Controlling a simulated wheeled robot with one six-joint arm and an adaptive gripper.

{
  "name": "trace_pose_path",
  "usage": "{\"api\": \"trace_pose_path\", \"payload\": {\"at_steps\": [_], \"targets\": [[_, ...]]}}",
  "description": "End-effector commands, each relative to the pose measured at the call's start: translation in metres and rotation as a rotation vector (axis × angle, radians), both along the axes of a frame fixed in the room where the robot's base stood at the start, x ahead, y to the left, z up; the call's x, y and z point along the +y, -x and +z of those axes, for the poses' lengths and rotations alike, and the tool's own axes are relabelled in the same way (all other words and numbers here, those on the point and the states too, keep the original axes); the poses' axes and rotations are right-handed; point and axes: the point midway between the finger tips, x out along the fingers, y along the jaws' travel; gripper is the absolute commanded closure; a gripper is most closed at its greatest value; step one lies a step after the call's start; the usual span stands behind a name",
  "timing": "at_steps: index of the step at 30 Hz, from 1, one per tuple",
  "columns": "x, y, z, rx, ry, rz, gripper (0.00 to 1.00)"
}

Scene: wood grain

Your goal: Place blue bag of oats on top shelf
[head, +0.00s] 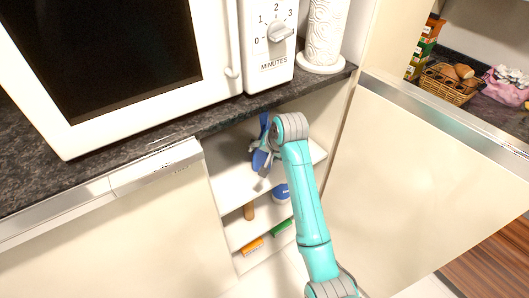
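A blue bag (261,160), likely the oats, is at the top shelf (232,186) of the open cabinet under the counter. It looks tilted, and its blue upper part shows above the gripper. My gripper (256,146) is at the bag, its grey parts crossing the bag's middle. The wrist and arm hide the bag's right side. The view is too small to tell whether the fingers are closed on it, or whether the bag's bottom touches the shelf.
Lower shelves hold a blue-and-white container (281,193), a brown cylinder (249,211), an orange box (252,246) and a green item (281,227). The dark counter edge (225,125) overhangs the opening. A microwave (215,60) and paper towel roll (325,32) stand above. The top shelf's left front is clear.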

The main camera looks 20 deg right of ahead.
Motion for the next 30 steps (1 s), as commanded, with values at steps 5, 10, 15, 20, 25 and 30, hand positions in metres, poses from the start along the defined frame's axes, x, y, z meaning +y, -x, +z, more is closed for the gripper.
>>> {"api": "trace_pose_path", "payload": {"at_steps": [5,10,15,20,25,30], "targets": [[0.000,0.000,0.000,0.000,0.000,0.000,0.08],[0.000,0.000,0.001,0.000,0.000,0.000,0.08],[-0.002,0.006,0.012,-0.002,0.000,0.000,0.08],[-0.006,0.020,0.036,-0.004,0.000,-0.001,0.08],[-0.010,0.038,0.065,-0.004,0.000,0.000,0.08],[-0.014,0.051,0.088,-0.003,-0.001,0.000,0.08]]}}
